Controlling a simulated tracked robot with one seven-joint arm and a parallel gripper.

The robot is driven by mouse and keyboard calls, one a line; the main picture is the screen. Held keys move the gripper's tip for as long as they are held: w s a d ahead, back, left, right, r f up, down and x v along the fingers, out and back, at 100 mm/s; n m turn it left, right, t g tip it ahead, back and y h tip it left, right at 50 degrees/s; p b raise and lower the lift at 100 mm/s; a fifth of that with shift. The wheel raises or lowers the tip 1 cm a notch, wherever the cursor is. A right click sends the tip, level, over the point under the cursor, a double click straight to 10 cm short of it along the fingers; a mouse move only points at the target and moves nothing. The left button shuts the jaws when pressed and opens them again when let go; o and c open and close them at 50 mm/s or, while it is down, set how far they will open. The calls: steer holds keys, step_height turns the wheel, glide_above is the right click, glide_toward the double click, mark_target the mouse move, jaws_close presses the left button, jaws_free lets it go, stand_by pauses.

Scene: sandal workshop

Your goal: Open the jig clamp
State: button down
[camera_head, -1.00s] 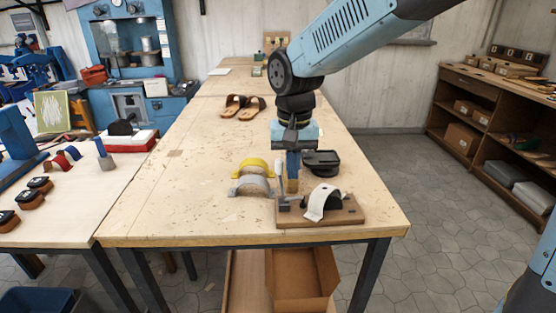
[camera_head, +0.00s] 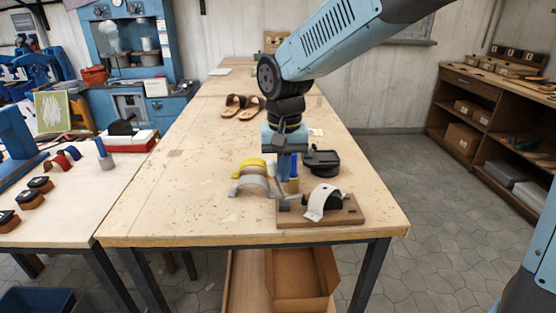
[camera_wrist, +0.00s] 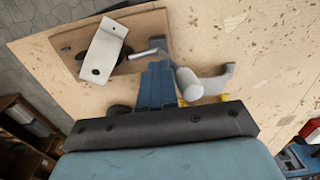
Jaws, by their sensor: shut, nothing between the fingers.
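The jig is a wooden board (camera_head: 340,217) near the front right of the table, with a dark form and a white strap (camera_head: 322,202) over it. Its grey clamp (camera_head: 284,205) is at the board's left end. In the wrist view the clamp's pale round handle (camera_wrist: 188,84) is right beside my gripper's fingers (camera_wrist: 158,82), on their right; whether they touch I cannot tell. My gripper (camera_head: 284,178) is shut and empty, pointing down over the clamp end. It partly hides the clamp lever in the head view.
A yellow strap (camera_head: 251,168) and a grey strap (camera_head: 249,185) stand just left of the jig. A black object (camera_head: 322,162) sits behind it. Brown sandals (camera_head: 243,107) lie farther back. The table's left middle is clear.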

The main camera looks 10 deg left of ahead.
steer(key=shift+s+a, duration=0.1)
steer(key=shift+a, duration=0.1)
steer(key=shift+a+f, duration=0.1)
steer(key=shift+s+a+f, duration=0.15)
steer(key=shift+a+f, duration=0.05)
steer(key=shift+a, duration=0.35)
steer(key=shift+s+a+f, duration=0.1)
steer(key=shift+a+f, duration=0.05)
steer(key=shift+a, duration=0.35)
steer(key=shift+w+d+r, duration=0.1)
steer(key=shift+d+r, duration=0.1)
steer(key=shift+r, duration=1.05)
steer(key=shift+d+r, duration=0.2)
steer(key=shift+r, duration=1.1)
steer(key=shift+w+d+r, duration=0.1)
steer(key=shift+d+r, duration=0.1)
steer(key=shift+r, duration=1.05)
